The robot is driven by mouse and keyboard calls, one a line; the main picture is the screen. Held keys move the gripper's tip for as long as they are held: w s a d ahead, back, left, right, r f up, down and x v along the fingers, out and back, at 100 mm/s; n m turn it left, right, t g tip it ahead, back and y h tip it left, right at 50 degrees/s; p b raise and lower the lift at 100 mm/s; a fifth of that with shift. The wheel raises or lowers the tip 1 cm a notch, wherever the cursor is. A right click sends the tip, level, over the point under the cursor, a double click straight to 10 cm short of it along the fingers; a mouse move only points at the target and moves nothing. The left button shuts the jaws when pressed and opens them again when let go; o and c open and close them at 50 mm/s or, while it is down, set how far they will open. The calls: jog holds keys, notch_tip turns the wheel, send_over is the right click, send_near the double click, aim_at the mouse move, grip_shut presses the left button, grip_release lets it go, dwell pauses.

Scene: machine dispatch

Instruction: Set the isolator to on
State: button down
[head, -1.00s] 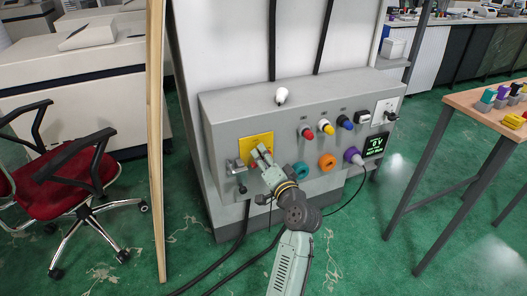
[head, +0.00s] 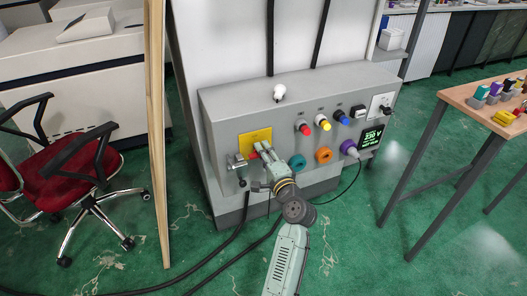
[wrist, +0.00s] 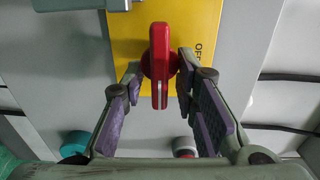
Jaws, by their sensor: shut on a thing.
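The isolator is a red handle (wrist: 160,60) on a yellow plate (wrist: 205,30); the plate also shows on the grey panel box in the head view (head: 248,138). In the wrist view the handle stands along the picture's vertical, and lettering that seems to read OFF lies to its right. My gripper (wrist: 161,68) has one finger on each side of the handle and is shut on it. In the head view my gripper (head: 262,150) covers most of the handle. The display (head: 371,137) at the box's right end shows green text that seems to read 230 V.
A metal latch (head: 236,162) sits left of the plate. Teal (head: 298,162) and orange (head: 323,155) sockets and a purple plug (head: 349,149) are to the right. A wooden post (head: 157,130) and red chair (head: 70,170) stand left; a table (head: 455,97) stands right.

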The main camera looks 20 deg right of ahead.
dwell(0.4)
jog(key=c, duration=1.6)
grip_release()
jog(key=shift+c, duration=0.2)
jog(key=s, duration=1.2)
jog(key=shift+d, duration=0.15)
jog(key=shift+w, duration=0.1)
